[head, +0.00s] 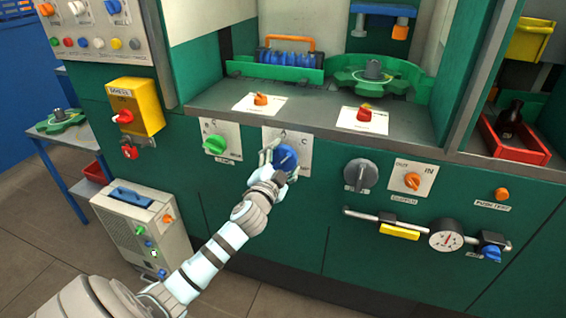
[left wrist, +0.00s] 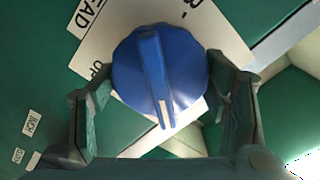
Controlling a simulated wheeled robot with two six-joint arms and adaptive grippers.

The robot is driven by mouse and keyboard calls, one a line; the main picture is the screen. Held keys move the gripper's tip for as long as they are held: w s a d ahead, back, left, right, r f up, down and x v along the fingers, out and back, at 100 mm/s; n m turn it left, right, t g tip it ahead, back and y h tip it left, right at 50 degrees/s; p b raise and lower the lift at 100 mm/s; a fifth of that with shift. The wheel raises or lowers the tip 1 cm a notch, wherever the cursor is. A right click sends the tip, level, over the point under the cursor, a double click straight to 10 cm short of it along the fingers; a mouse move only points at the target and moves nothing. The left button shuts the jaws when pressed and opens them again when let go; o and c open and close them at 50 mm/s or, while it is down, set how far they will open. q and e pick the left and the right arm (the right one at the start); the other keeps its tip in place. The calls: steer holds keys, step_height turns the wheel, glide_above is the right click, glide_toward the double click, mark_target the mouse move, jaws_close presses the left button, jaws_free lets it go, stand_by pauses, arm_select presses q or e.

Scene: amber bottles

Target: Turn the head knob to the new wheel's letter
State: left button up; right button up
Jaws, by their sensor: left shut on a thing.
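The blue head knob (head: 285,158) sits on a white plate (head: 303,139) on the green machine front. A letter C shows on the plate right of the knob. In the left wrist view the knob (left wrist: 160,75) has a raised bar with a white mark pointing down the picture. Parts of the plate's lettering, "EAD", "UP" and a letter like B, show around it. My left gripper (head: 277,160) is shut on the knob, one finger on each side. A green star wheel (head: 350,80) sits on the machine deck; another (head: 46,126) lies on the blue side table. Their letters cannot be read.
A green knob (head: 215,145) is left of the head knob; a grey knob (head: 360,174) and an orange knob (head: 412,180) are right. A rail with a gauge (head: 446,241) juts out lower right. A grey cabinet (head: 141,235) stands on the floor at left.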

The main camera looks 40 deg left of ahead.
arm_select(q)
steer(key=n+b, duration=0.1)
steer(key=n, duration=0.3)
steer(key=shift+f+n, duration=0.15)
steer(key=shift+n, duration=0.15)
steer(key=n+b, duration=0.1)
steer(key=n, duration=0.3)
steer(key=shift+s+a, duration=0.1)
steer(key=o, duration=1.2)
steer(key=v, duration=1.2)
